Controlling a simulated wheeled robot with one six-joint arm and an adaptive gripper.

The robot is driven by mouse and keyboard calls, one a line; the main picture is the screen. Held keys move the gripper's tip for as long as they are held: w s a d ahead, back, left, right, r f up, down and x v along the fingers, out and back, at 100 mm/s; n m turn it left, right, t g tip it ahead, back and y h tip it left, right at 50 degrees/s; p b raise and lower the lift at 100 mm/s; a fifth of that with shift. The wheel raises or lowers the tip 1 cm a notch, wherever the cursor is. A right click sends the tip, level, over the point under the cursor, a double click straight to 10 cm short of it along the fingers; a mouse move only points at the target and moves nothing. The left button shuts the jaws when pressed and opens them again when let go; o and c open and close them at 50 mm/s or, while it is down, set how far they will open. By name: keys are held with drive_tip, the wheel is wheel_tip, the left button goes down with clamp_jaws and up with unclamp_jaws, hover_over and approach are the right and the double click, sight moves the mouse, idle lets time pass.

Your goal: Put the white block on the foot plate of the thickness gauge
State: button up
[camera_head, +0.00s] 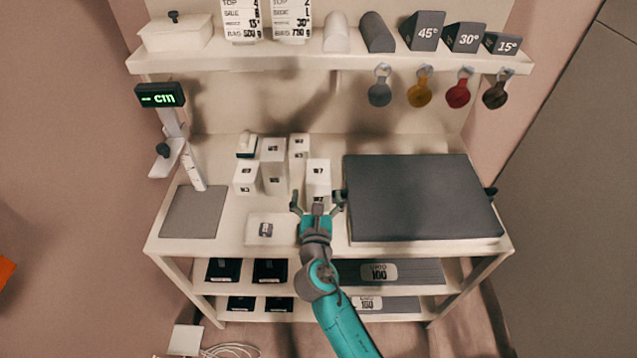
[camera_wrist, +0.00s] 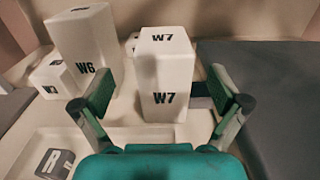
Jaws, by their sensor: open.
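Several white blocks with labels stand on the table. The W7 block (camera_head: 318,172) is upright just ahead of my gripper (camera_head: 318,200). In the wrist view the W7 block (camera_wrist: 163,75) stands between the two fingers of my gripper (camera_wrist: 160,92), which are open, with a gap on each side. The taller W6 block (camera_wrist: 82,45) is to its left, with the W3 block (camera_head: 246,178) farther left. The thickness gauge (camera_head: 172,130) stands at the table's left, its display showing dashes and "cm". Its grey foot plate (camera_head: 193,213) is bare.
A large dark slab (camera_head: 418,195) fills the table's right side, close beside my gripper. A shallow white tray (camera_head: 283,232) with a small labelled tag lies left of my gripper. A shelf (camera_head: 330,62) with wedges and hanging tags runs above. The table shows free room between tray and foot plate.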

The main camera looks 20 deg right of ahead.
sight(318, 174)
drive_tip(key=shift+x, duration=3.6)
drive_tip(key=shift+d, duration=0.2)
drive_tip(key=c, duration=1.8)
